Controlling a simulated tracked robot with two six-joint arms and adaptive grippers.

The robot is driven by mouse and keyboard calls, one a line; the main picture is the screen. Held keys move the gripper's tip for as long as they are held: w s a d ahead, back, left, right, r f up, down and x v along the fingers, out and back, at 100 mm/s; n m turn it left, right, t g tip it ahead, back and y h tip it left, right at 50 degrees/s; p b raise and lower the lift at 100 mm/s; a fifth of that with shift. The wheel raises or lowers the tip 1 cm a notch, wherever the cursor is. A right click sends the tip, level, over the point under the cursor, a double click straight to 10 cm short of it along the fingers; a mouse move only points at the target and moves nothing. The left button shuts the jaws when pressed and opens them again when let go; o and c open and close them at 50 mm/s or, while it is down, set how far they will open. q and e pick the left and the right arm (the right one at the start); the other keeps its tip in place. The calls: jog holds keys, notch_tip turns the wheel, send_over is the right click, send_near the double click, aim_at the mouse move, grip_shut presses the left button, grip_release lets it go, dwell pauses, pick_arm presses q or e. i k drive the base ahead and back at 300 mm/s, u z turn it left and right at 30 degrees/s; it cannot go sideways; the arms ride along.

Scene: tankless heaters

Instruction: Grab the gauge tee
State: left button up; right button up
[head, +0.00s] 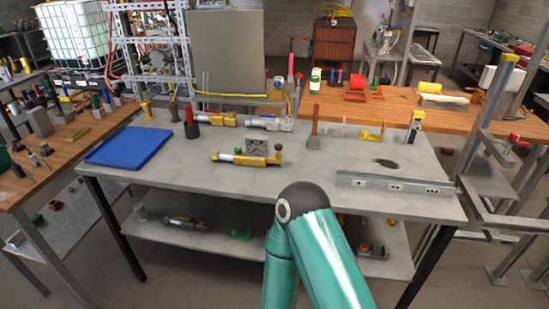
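No part here can be clearly picked out as the gauge tee. A brass and grey valve assembly (235,158) lies on the grey workbench (205,179), right of the blue tray; a small square grey block (257,147) stands against it. A second brass and grey assembly (268,123) lies behind it, near the back edge. Neither of my grippers is in view. Only teal links and a dark round joint of my own arm show at the bottom middle, hiding part of the bench's front edge.
A blue tray (129,148) lies at the bench's left. A red-handled tool (313,128) stands near the back. A grey slotted rail (394,185) lies at front right. More fittings sit on the lower shelf (160,230). The bench between tray and rail is mostly clear in front.

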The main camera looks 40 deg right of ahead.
aim_at(256, 153)
jog(key=z, duration=0.5)
jog(key=i, duration=0.95)
jog(key=z, duration=0.15)
